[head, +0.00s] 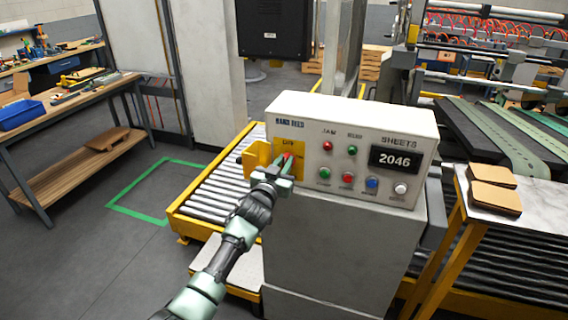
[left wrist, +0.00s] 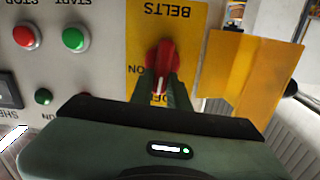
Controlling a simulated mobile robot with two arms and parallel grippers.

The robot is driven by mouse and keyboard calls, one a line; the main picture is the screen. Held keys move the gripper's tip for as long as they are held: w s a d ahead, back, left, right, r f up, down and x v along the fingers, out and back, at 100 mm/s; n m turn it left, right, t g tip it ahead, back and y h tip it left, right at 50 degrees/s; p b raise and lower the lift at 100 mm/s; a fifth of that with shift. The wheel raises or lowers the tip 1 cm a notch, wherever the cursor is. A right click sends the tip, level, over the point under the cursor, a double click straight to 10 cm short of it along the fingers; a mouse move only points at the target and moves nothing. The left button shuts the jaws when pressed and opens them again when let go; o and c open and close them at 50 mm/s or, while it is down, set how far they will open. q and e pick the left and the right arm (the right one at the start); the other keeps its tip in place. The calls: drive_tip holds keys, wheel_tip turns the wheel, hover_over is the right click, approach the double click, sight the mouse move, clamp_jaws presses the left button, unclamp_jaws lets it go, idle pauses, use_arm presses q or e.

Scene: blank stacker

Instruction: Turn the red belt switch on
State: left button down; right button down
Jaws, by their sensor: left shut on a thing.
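The red belt switch (left wrist: 162,56) is a rotary knob on a yellow plate (left wrist: 190,22) marked BELTS in the left wrist view. In the head view the red knob (head: 290,158) shows between the fingertips, on the left side of the grey control box (head: 310,118). My left gripper (head: 284,166) is shut on the knob, one finger on each side; it also shows in the left wrist view (left wrist: 162,80). Part of the plate's lettering is hidden by the fingers. A white mark shows on the knob, pointing toward the gripper. My right gripper is not in view.
A yellow flap (head: 256,158) stands out beside the switch. Red, green, blue and white buttons and a 2046 display (head: 396,160) are on the panel to the right. A roller conveyor (head: 215,190) lies behind left. A side table (head: 500,200) holds brown pads.

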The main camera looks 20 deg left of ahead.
use_arm(q)
drive_tip(key=shift+d+f+m+b, duration=0.3)
drive_tip(key=shift+m+b, duration=0.15)
drive_tip(key=shift+m, duration=2.4)
drive_tip(key=shift+d+f+m+b, duration=0.2)
drive_tip(key=shift+f+m+b, duration=0.2)
drive_tip(key=shift+m, duration=2.4)
drive_tip(key=shift+d+f+m+b, duration=0.25)
drive_tip(key=shift+m+b, duration=0.25)
drive_tip(key=shift+m, duration=2.35)
drive_tip(key=c, duration=1.4)
unclamp_jaws()
drive_tip(key=shift+o, duration=0.2)
drive_tip(key=s, duration=0.8)
drive_tip(key=shift+a+b, duration=0.15)
drive_tip(key=shift+b, duration=0.2)
